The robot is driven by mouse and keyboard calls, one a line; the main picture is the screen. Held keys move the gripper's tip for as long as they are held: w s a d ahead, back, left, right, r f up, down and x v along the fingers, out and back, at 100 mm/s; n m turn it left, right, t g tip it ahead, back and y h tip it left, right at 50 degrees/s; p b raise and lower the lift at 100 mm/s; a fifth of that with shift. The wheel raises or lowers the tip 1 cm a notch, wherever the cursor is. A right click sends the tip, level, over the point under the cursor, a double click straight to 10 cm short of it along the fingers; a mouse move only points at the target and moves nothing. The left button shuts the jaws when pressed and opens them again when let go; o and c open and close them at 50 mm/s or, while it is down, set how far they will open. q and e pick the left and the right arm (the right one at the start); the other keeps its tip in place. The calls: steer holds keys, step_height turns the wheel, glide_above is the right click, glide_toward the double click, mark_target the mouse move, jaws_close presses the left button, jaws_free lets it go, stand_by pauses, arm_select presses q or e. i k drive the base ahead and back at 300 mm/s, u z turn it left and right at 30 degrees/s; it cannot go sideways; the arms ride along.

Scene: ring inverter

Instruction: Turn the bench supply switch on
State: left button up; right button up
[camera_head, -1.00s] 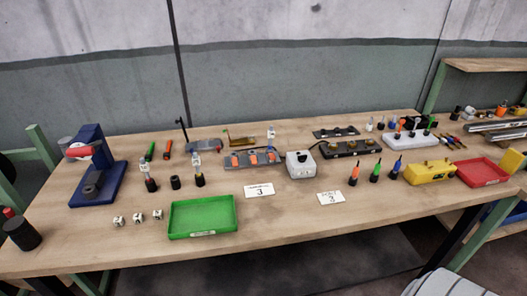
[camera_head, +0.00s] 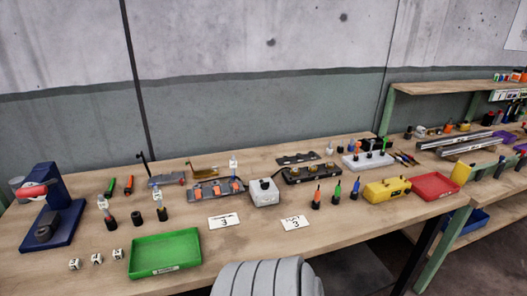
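A small light grey box (camera_head: 263,194) with a dark knob or switch on its top stands mid-bench; it may be the bench supply, but I cannot read its switch position. Just left of it is a grey strip (camera_head: 203,193) with several orange rocker-like parts (camera_head: 215,189). A dark strip with round brass-coloured parts (camera_head: 311,175) lies to the right of the box. A grey ribbed rounded part (camera_head: 267,279) at the bottom edge is probably mine. Neither gripper shows.
A green tray (camera_head: 165,255) is at the front left, with white cubes (camera_head: 97,258) beside it. A blue press (camera_head: 50,215) stands far left. Two cards (camera_head: 224,221) lie front centre. A yellow block (camera_head: 387,191) and red tray (camera_head: 436,188) are at the right.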

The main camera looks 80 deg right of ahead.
mark_target(265, 186)
steer(key=k, duration=0.55)
steer(key=z, duration=0.7)
